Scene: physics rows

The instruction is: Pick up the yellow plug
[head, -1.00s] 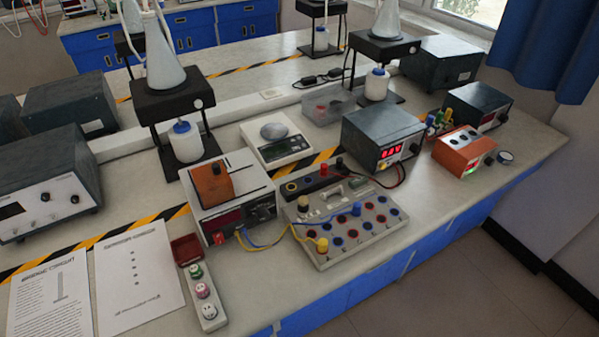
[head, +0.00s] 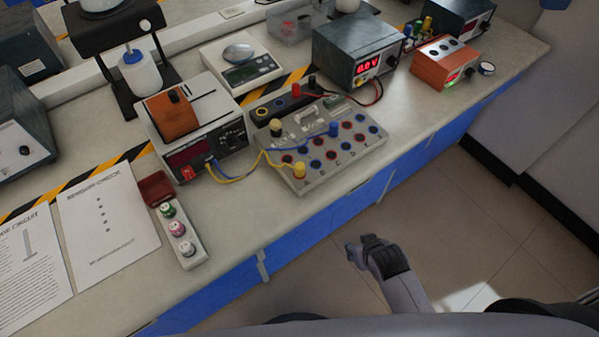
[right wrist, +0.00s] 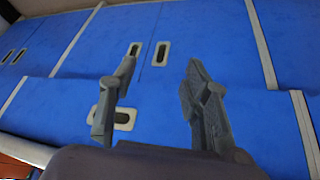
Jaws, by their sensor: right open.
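The yellow plug (head: 300,170) stands upright at the near-left corner of the grey socket board (head: 345,158) on the bench. A yellow wire (head: 232,180) runs from it to the meter box (head: 205,158). A blue plug (head: 334,130) with a blue wire sits farther back on the same board. My right gripper (head: 360,251) is open and empty, off the front of the bench and lower right of the plug in the head view. In the right wrist view its two fingers (right wrist: 158,85) stand apart before blue cabinet fronts (right wrist: 215,45). My left gripper is not in view.
A switch strip (head: 180,236) and paper sheets (head: 105,222) lie left of the board. A power supply (head: 350,50) with red and black leads stands behind it. An orange box (head: 445,62) stands right. The space before the bench is open floor.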

